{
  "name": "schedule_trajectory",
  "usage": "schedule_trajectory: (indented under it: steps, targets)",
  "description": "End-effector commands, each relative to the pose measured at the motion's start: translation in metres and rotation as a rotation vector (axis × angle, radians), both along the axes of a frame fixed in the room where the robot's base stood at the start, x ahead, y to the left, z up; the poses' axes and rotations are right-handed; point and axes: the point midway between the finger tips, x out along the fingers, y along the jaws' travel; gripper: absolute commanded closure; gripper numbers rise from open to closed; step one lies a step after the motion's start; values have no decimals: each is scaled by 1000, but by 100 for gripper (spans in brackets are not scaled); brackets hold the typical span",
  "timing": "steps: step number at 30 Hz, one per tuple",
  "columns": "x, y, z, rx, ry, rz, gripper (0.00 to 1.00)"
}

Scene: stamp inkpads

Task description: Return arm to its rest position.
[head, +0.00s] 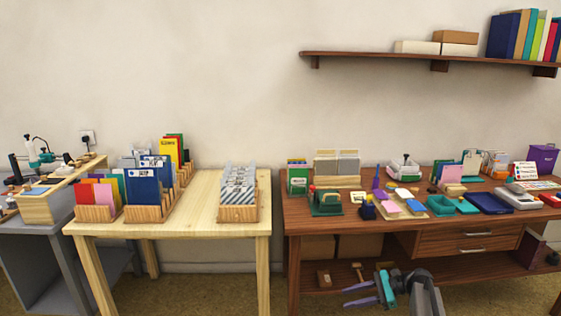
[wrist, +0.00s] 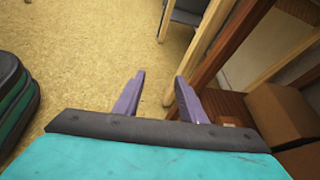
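My gripper (head: 344,297) hangs low in front of the dark wooden desk (head: 300,222), beside its lower shelf in the head view. Its purple fingers point to the left. In the wrist view my gripper (wrist: 159,77) has its two purple fingers spread apart, with only the tan floor (wrist: 100,50) showing between them. It holds nothing. My grey and teal arm is folded at the bottom of the head view, and part of it is cut off by the frame.
Inkpads, trays and stamps crowd the desk top. A pale wooden table (head: 200,214) with card racks stands to the left. Cardboard boxes (wrist: 282,116) and desk legs are close on the right in the wrist view. Open floor lies to the left there.

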Motion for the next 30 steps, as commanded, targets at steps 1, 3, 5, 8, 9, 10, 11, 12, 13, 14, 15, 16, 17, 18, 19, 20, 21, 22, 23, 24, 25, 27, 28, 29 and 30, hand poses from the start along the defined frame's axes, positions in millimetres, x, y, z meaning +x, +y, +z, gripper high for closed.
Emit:
schedule_trajectory:
  steps: [1, 3, 5, 8, 9, 10, 11, 12, 13, 14, 15, 16, 17, 18, 19, 20, 21, 22, 23, 24, 25, 27, 28, 29, 30]
  targets:
    - [-16, 15, -19, -34, -3, 25, 63]
    - [-33, 30, -46, -87, -15, 62, 63]
    - [-49, 42, -68, -132, -27, 98, 63]
    - [-78, 60, -105, -209, -49, 168, 63]
    - [-91, 67, -119, -239, -58, 200, 63]
    - [-101, 72, -129, -262, -66, 224, 63]
    - [-111, 76, -139, -284, -73, 250, 63]
    - [-125, 82, -152, -315, -85, 287, 63]
    - [-136, 86, -162, -337, -92, 315, 63]
    - [-146, 89, -172, -360, -101, 344, 63]
    - [-161, 94, -183, -388, -113, 385, 63]
    - [-172, 96, -192, -408, -123, 416, 63]
    - [-182, 99, -200, -429, -134, 447, 63]
    - [-198, 102, -211, -455, -146, 493, 63]
    - [-208, 104, -218, -474, -156, 525, 63]
    - [-220, 106, -225, -493, -165, 560, 63]
    - [-234, 108, -234, -516, -180, 608, 63]
    - [-246, 108, -241, -534, -191, 645, 63]
    - [-257, 109, -247, -549, -202, 683, 63]
    - [-271, 110, -254, -571, -218, 735, 63]
    - [-283, 110, -260, -585, -228, 774, 63]
    - [-308, 109, -271, -617, -257, 868, 63]
    - [-319, 108, -275, -629, -270, 909, 63]
    - [-330, 107, -279, -641, -282, 951, 63]
    - [-344, 106, -284, -655, -298, 1009, 63]
